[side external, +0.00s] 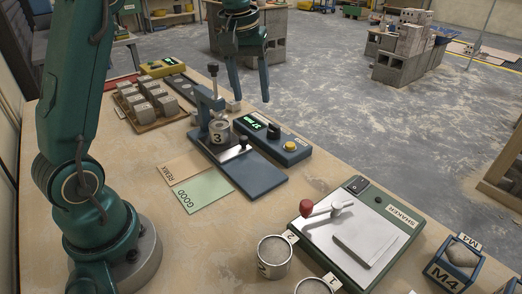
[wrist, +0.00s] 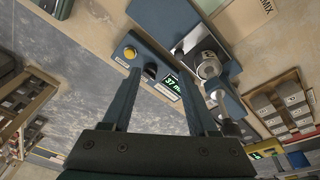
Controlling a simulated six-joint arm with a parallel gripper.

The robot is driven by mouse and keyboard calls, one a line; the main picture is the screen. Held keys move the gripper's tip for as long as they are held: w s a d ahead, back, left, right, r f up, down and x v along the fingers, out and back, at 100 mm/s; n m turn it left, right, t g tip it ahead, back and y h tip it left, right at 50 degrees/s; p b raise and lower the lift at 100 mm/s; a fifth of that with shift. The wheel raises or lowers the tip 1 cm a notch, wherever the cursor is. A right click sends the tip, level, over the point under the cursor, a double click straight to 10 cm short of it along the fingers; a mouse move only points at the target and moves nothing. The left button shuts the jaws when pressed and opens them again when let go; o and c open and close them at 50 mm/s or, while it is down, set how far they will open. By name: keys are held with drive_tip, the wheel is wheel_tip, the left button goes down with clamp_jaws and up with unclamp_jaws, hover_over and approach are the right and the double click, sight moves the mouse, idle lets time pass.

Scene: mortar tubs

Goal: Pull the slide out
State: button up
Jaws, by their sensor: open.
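The blue test stand (side external: 258,181) lies on the table, with an upright post and a clamp arm. A shiny metal slide plate (side external: 229,153) lies on its base, with a small black knob (side external: 243,144) at its front end. A metal tub marked 3 (side external: 219,132) stands on the plate under the clamp arm. The tub also shows in the wrist view (wrist: 208,66). My gripper (side external: 250,103) is open and empty, fingers pointing down, above and behind the stand, apart from the knob. In the wrist view its fingers (wrist: 159,71) straddle part of the control box.
A blue control box (side external: 272,139) with a green display and yellow button stands right of the stand. REMIX (side external: 185,167) and GOOD (side external: 204,191) mats lie at its left. A tray of blocks (side external: 147,106) is behind. The shaker (side external: 357,235) and metal tubs (side external: 274,256) are in front.

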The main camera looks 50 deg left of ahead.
drive_tip(key=w+a+f+n+g, duration=0.1)
drive_tip(key=w+a+f, duration=0.15)
drive_tip(key=f, duration=0.25)
drive_tip(key=g, duration=0.1)
hover_over(243, 137)
drive_tip(key=f, duration=0.4)
drive_tip(key=shift+d+n+h, duration=0.2)
drive_tip(key=shift+n+h, duration=0.1)
drive_tip(key=shift+a+f, duration=0.15)
drive_tip(key=shift+f, duration=2.35)
clamp_jaws()
